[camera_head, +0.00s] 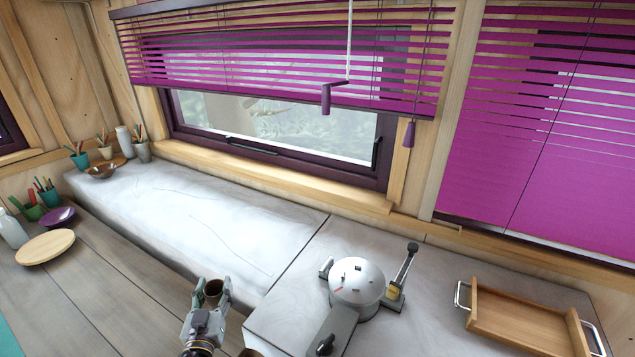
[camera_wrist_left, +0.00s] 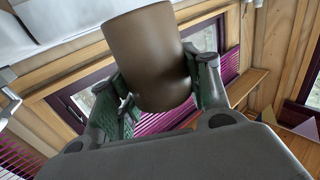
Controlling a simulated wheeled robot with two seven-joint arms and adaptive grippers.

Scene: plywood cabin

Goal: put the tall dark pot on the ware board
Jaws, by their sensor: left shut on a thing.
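My left gripper (camera_head: 208,297) is shut on the tall dark pot (camera_head: 213,288), a brown cylinder, and holds it in front of the long pale worktop. In the left wrist view the pot (camera_wrist_left: 148,55) sits between the two fingers, its sides gripped and its surface plain brown. A round pale wooden board (camera_head: 45,247) lies bare on the grey plank table at the left; I cannot tell if it is the ware board. My right gripper is not in view.
A round metal device (camera_head: 357,284) with a lever stands on the worktop. A wooden tray (camera_head: 520,322) with metal handles is at the right. Cups of pencils (camera_head: 48,194), a purple bowl (camera_head: 59,217) and a white bottle (camera_head: 12,230) stand near the board. The worktop's middle (camera_head: 220,225) is clear.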

